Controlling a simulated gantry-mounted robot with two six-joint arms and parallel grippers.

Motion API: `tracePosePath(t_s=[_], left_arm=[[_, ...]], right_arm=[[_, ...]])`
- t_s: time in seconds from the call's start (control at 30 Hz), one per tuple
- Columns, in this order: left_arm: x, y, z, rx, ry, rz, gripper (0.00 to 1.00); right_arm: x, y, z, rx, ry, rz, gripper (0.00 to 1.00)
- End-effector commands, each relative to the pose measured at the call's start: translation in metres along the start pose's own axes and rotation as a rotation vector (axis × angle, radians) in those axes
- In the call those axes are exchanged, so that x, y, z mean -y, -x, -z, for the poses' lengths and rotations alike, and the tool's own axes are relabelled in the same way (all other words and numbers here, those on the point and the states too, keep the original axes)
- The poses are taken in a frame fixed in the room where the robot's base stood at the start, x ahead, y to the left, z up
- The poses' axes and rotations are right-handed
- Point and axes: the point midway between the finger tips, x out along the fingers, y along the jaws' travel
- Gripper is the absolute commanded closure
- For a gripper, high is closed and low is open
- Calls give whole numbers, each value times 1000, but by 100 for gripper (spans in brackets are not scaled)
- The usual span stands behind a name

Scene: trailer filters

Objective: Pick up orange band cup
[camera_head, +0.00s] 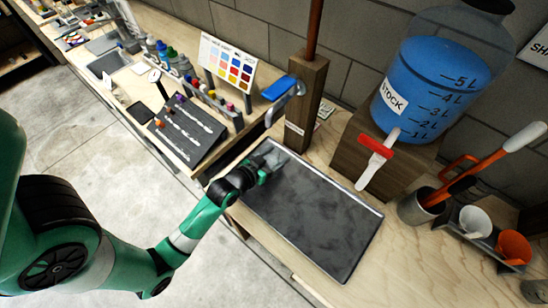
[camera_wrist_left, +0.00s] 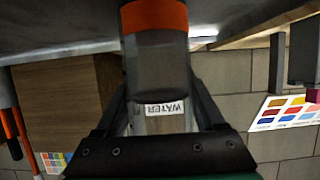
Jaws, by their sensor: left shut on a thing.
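The orange band cup shows in the left wrist view as a clear grey cup (camera_wrist_left: 160,65) with a wide orange band (camera_wrist_left: 155,17) at one end. My left gripper (camera_wrist_left: 158,85) is shut on it, with one finger on each side of the wall. In the head view my left gripper (camera_head: 258,172) is over the left end of the dark tray (camera_head: 325,215). A greyish see-through shape there looks like the cup (camera_head: 275,156), and its orange band cannot be made out. I cannot tell whether the cup touches the tray. My right gripper is not in view.
A wooden post (camera_head: 306,95) stands behind the tray. A blue tank (camera_head: 430,85) with a red-handled tap (camera_head: 376,147) is at the right. An orange cup (camera_head: 513,246) and white cup (camera_head: 475,221) sit in a rack at far right. The tray's middle is clear.

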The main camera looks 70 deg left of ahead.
Motion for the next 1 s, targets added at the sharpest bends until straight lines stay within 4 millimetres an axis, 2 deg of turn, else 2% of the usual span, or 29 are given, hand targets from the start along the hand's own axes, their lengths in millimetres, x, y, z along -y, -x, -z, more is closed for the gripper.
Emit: tracePosePath(t_s=[0.27, 0.43, 0.93, 1.0], left_arm=[[0, 6, 16, -3, 0, 0, 100], [0, 13, 34, -4, 0, 0, 100], [-36, 71, 73, -4, -3, -4, 100], [-44, 79, 72, 0, -4, -8, 100]], right_arm=[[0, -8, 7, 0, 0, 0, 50], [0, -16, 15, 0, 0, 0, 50], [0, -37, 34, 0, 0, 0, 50], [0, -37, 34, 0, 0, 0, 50]])
